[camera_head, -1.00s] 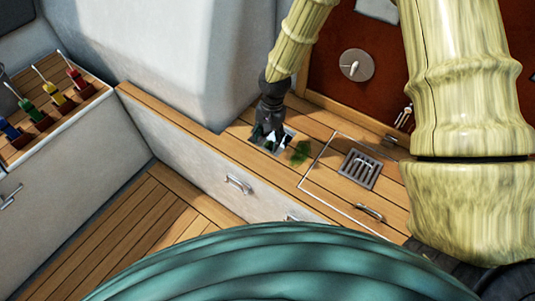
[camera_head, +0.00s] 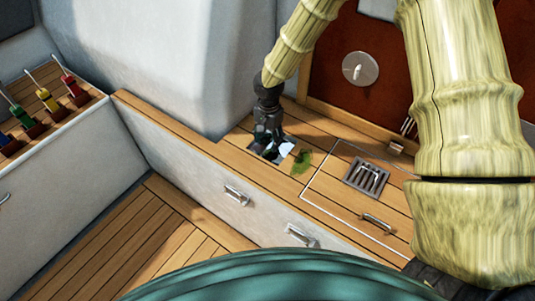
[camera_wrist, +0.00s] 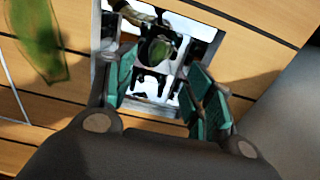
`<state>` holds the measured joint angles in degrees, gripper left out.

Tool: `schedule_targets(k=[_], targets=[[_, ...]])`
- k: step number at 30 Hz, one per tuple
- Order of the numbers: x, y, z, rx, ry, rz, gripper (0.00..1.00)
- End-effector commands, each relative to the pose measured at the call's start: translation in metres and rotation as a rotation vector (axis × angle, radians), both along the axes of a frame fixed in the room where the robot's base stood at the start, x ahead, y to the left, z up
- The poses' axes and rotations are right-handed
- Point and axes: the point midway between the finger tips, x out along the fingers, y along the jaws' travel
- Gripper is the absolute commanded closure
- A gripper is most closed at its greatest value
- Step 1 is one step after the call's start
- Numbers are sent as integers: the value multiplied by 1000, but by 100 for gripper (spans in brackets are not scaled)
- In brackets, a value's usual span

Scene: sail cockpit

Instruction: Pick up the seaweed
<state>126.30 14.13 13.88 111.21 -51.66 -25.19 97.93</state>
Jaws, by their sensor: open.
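A green leafy piece of seaweed (camera_head: 301,162) lies flat on the wooden bench, just right of a shiny square recess or plate (camera_head: 286,149). In the wrist view the seaweed (camera_wrist: 38,38) is at the upper left, outside the fingers. My gripper (camera_head: 267,146) points down over the square, left of that seaweed. In the wrist view my gripper (camera_wrist: 165,88) is open, with teal pads either side of the square. A dark green patch (camera_wrist: 156,52) shows within the square between the fingers; I cannot tell whether it is seaweed or a reflection.
A grey grate (camera_head: 366,176) is set in a white-outlined hatch with a handle (camera_head: 377,223) to the right. A white wall block (camera_head: 190,70) rises close behind and left of the gripper. A rack with several coloured-handled tools (camera_head: 45,105) stands at the far left.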

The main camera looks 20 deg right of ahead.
Motion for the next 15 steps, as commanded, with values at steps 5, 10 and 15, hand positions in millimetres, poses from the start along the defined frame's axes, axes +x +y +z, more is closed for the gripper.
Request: schedule_targets(k=[5,10,15], targets=[[-4,1,-18,1,3,1,46],[-6,3,-38,1,2,1,46],[-6,3,-50,1,1,0,46]])
